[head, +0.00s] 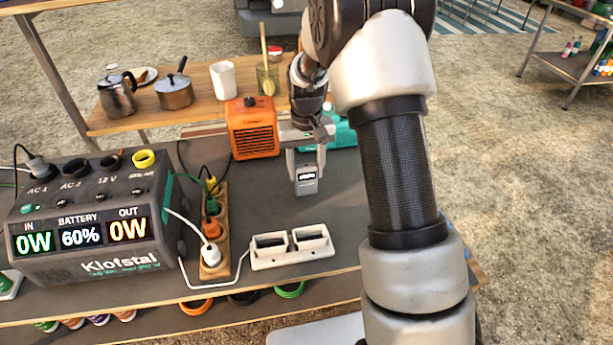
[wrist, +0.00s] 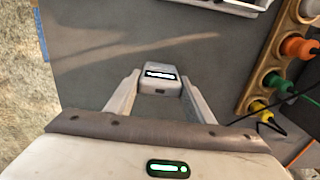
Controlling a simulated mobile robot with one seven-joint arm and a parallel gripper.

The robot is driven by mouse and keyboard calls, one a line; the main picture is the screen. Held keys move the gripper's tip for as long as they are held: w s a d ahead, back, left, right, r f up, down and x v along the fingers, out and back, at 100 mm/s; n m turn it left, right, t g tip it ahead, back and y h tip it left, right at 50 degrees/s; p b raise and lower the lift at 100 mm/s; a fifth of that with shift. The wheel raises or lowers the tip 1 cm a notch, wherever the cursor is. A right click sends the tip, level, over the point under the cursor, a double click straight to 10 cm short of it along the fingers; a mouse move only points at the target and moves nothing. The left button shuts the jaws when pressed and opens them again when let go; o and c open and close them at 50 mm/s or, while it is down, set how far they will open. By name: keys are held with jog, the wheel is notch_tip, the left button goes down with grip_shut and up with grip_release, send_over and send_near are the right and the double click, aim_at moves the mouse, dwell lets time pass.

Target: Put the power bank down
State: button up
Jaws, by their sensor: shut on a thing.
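The power bank (head: 307,184) is a small grey block with a dark, lit display on its end. My gripper (head: 307,168) is shut on it and holds it upright over the dark grey tabletop (head: 345,205). In the wrist view the power bank (wrist: 160,79) sits between the two pale fingers of my gripper (wrist: 160,88). I cannot tell whether its lower end touches the tabletop. A white charging dock (head: 291,248) with two slots stands in front of it, apart from it; both slots look empty.
A wooden socket strip (head: 214,262) with coloured plugs lies to the left, beside a large power station (head: 90,225). An orange heater (head: 252,128) stands behind, near a teal object (head: 341,130).

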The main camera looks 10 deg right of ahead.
jog(key=shift+f, duration=1.05)
jog(key=shift+f, duration=0.2)
jog(key=o, duration=1.3)
jog(key=shift+r, duration=0.1)
